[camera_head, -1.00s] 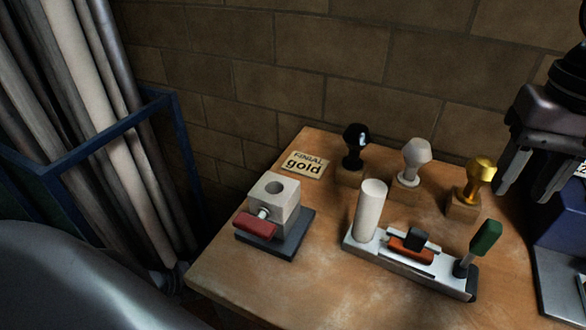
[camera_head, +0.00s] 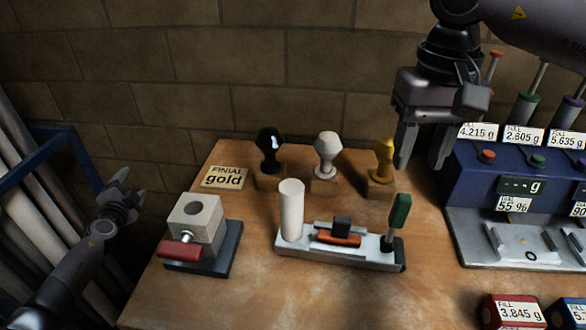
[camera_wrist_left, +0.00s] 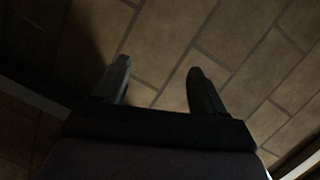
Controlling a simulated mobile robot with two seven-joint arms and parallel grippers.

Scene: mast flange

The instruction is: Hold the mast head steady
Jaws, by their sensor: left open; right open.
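No part is labelled as the mast head. A pale block with a round hole in its top (camera_head: 196,218) sits on a dark base, with a red-handled clamp (camera_head: 181,250) at its front. A white upright cylinder (camera_head: 291,210) stands at the left end of a metal fixture (camera_head: 340,256). My left gripper (camera_head: 134,200) is open and empty, left of the block and apart from it. In the left wrist view its open fingers (camera_wrist_left: 158,70) face bare brown tiles or bricks. My right gripper (camera_head: 421,160) is open, pointing down, right of the gold finial (camera_head: 384,158).
A black finial (camera_head: 269,150) and a white finial (camera_head: 327,154) stand on wooden blocks behind the fixture. A sign (camera_head: 224,177) reads "FINIAL gold". A green-handled tool (camera_head: 399,213) stands on the fixture's right. A blue dispenser (camera_head: 500,182) with a scale plate is at right.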

